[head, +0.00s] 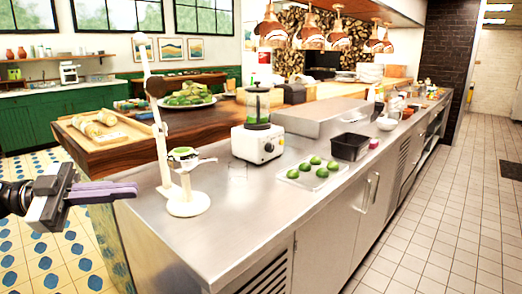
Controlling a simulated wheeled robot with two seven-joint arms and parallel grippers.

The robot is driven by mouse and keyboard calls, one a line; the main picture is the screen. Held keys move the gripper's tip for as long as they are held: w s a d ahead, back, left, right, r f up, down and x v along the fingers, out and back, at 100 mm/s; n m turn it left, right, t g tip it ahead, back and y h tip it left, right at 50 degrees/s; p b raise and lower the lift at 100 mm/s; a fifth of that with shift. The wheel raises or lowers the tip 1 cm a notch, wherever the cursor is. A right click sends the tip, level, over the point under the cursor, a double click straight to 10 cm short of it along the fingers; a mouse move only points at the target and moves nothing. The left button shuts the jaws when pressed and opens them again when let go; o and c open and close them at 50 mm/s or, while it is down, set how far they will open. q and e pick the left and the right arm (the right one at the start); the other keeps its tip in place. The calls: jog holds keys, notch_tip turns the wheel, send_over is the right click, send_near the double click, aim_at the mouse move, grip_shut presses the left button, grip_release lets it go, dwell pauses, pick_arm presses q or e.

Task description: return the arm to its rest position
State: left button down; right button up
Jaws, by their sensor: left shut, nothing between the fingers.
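My left gripper (104,192) comes in from the left edge in the head view. Its two purple-grey fingers are together with nothing between them. It hangs over the tiled floor, left of the steel counter (235,210) and apart from it. My right gripper is not in view.
A white lever press (187,203) stands at the counter's near left corner, right of my left gripper. A blender (258,140), a tray of limes (313,172) and a black bin (350,147) stand beyond it. The wooden counter (105,158) lies behind. The right aisle floor is clear.

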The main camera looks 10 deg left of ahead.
pick_arm(q)
jog(key=s+d+f+g+h, duration=0.1)
jog(key=s+d+f+g, duration=0.1)
jog(key=d+f, duration=0.5)
jog(key=w+a+r+n+t+y, duration=0.4)
jog(key=w+a+n+t+y, duration=0.5)
jog(key=w+a+t, duration=0.55)
jog(key=a+f+n+g+y, duration=0.45)
jog(key=a+f+y, duration=0.55)
jog(key=a+y, duration=0.55)
jog(key=s+d+f+g+h, duration=0.15)
jog(key=s+d+f, duration=0.25)
jog(key=d+f, duration=0.45)
jog(key=s+d+f+g+h, duration=0.1)
jog(key=s+d+f+h, duration=0.25)
jog(key=d+f, duration=0.5)
jog(key=s+d+f+g+h, duration=0.1)
jog(key=s+d+f+g, duration=0.1)
jog(key=s+d+f, duration=0.6)
jog(key=s+d+f+n+g+h, duration=0.1)
jog(key=s+d+f, duration=0.3)
jog(key=s+d, duration=0.4)
jog(key=s+d+f+n+g+h, duration=0.1)
jog(key=s+d+f+h, duration=0.1)
jog(key=s+d+f, duration=0.3)
jog(key=s+d, duration=0.3)
jog(key=d, duration=0.4)
jog(key=shift+s+h, duration=0.3)
jog(key=shift+h, duration=0.05)
